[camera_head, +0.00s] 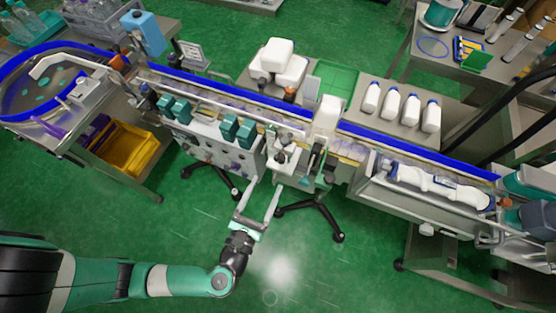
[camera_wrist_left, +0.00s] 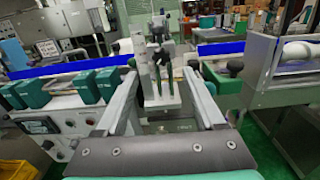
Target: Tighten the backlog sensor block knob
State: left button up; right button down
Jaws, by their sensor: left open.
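My left gripper (camera_head: 264,186) is open and empty in front of the machine's middle, its fingers pointing at the machine. In the left wrist view its two fingers (camera_wrist_left: 161,78) stand wide apart on either side of a pale metal sensor block assembly (camera_wrist_left: 150,68). A dark knob (camera_wrist_left: 166,57) shows on this assembly between the fingers, beyond the tips and not touched. Another black knob (camera_wrist_left: 235,66) is to the right, outside the fingers. In the head view the assembly (camera_head: 284,150) is small, and I cannot tell which knob is the backlog sensor block's. My right gripper is not in view.
The conveyor with blue rails (camera_head: 400,146) runs across behind the assembly. Green boxes (camera_head: 238,130) line the machine front to the left. White bottles (camera_head: 411,110) stand on a back table. A yellow bin (camera_head: 128,148) is at left.

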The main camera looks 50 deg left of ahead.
aim_at(279, 160)
pick_arm(q)
jog(key=x, duration=0.8)
jog(key=shift+w, duration=0.3)
grip_shut()
